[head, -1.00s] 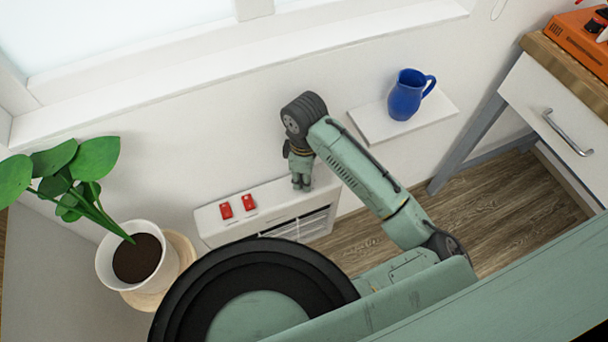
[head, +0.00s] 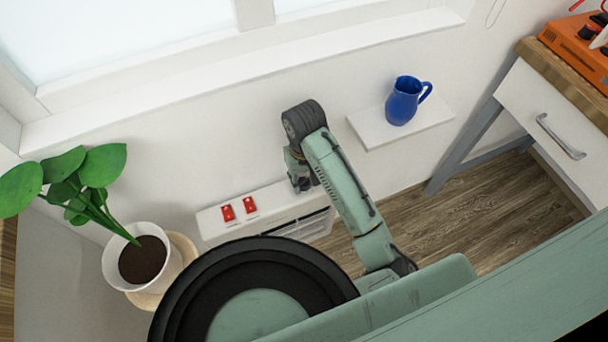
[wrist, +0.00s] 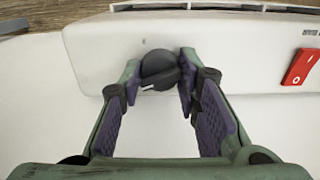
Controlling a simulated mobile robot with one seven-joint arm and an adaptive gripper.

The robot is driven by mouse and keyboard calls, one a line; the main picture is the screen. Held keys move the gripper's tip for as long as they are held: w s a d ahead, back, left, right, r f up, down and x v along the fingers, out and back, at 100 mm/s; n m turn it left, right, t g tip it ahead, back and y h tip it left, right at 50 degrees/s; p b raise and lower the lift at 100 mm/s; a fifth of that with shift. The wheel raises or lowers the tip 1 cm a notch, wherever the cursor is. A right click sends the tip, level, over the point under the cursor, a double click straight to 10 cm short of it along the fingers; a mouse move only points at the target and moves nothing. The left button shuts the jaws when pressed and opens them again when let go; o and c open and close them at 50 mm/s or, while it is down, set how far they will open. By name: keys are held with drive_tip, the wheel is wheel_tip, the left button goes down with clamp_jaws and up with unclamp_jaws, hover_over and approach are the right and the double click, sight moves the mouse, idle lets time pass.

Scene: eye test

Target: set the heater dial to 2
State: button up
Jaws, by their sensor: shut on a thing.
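The heater (head: 272,207) is a white box low against the wall in the head view. Its top face (wrist: 240,50) fills the upper part of the wrist view. The heater dial (wrist: 158,68) is a dark round knob with a pale pointer mark towards the lower left in that view. My gripper (wrist: 159,74) is shut on the dial, with a purple-padded finger on each side. In the head view my gripper (head: 301,183) is over the right end of the heater and hides the dial there. I cannot read any numbers around the dial.
Two red switches (head: 228,213) (head: 250,204) sit on the heater's left part; one red switch (wrist: 301,67) shows at the wrist view's right. A potted plant (head: 142,262) stands left. A blue jug (head: 404,101) is on a wall shelf (head: 436,114). Wooden floor (head: 480,205) is clear at right.

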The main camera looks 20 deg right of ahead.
sight(304, 180)
drive_tip(key=m, duration=0.5)
drive_tip(key=shift+m, duration=0.3)
drive_tip(key=shift+a, duration=0.1)
idle(0.3)
drive_tip(key=o, duration=1.2)
drive_tip(key=shift+r, duration=0.55)
wheel_tip(304, 180, up, 11)
drive_tip(key=shift+f, duration=0.1)
drive_tip(key=shift+s, duration=0.1)
